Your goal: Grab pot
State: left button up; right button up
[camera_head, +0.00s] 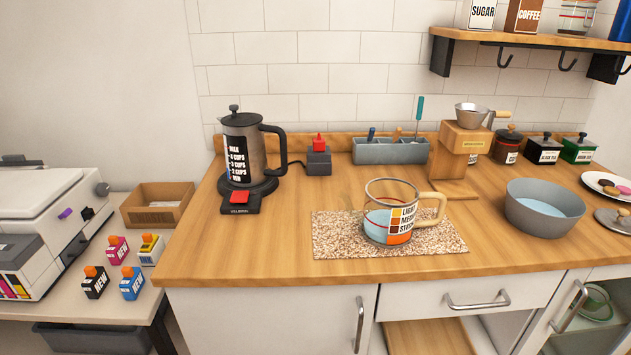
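A clear glass pot (376,193) with a pale wooden handle stands upright on a speckled mat (335,238) near the counter's front edge. Its handle points right, and its side bears a coloured label with lettering. A dark grey kettle (256,150) with a black lid and handle stands on a black base at the left of the counter. The base has a red switch (240,197). I cannot tell from the frame which vessel the task's pot is. Neither of my grippers is in view.
A grey tool holder (390,152) is behind. A shelf (540,40) overhangs the back right. The wooden counter (290,225) is clear between kettle and mat.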

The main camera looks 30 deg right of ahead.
aim_at(388, 219)
jog(key=z, duration=3.55)
jog(key=i, duration=1.2)
jog(key=u, duration=2.6)
